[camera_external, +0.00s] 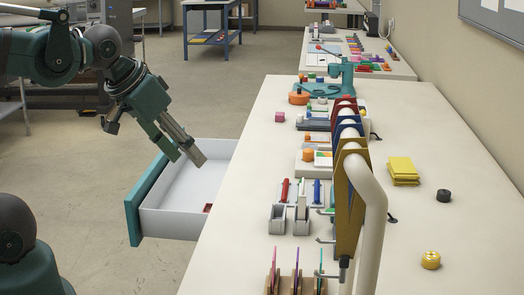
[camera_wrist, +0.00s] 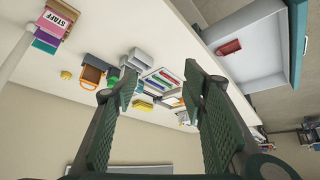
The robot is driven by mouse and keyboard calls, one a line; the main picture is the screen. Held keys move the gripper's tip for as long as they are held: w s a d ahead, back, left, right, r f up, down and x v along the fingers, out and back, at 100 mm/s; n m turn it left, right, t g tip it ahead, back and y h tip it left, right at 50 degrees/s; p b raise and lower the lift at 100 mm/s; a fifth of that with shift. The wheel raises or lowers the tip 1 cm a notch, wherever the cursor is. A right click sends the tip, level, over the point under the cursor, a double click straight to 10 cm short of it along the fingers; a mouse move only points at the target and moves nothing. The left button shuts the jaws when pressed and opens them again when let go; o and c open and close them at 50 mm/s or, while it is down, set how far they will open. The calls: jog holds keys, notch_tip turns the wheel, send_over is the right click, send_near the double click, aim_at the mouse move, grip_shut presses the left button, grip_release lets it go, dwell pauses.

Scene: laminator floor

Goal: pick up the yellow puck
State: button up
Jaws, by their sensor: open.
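The yellow puck (camera_external: 431,260) is a small ribbed round piece lying on the white bench top, near the right front in the external view. A small yellow piece (camera_wrist: 66,75) at the left of the wrist view may be the same puck, but it is too small to be sure. My gripper (camera_external: 188,152) is open and empty, up over the open drawer at the bench's left side, far from the puck. Its two dark green fingers (camera_wrist: 162,76) stand apart in the wrist view, with nothing between them.
The open drawer (camera_external: 152,222) holds a red item (camera_wrist: 229,47). A rack of upright boards (camera_external: 350,205) and a thick pale bent tube (camera_external: 370,200) stand between my gripper and the puck. A yellow stack (camera_external: 403,170) and a black puck (camera_external: 443,195) lie behind the puck, with clear bench around it.

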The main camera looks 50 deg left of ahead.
jog(key=w+d+r+n+g+p, duration=0.1)
jog(key=w+d+r+n+p, duration=0.1)
jog(key=w+d+r, duration=0.3)
jog(key=n+g+p, duration=0.6)
jog(key=n+p, duration=0.4)
jog(key=n, duration=0.4)
send_over(433, 256)
notch_tip(433, 256, down, 16)
jog(key=shift+f, duration=0.25)
jog(key=shift+d+f, duration=0.15)
jog(key=shift+f, duration=0.1)
jog(key=shift+f, duration=1.25)
jog(key=shift+f, duration=0.1)
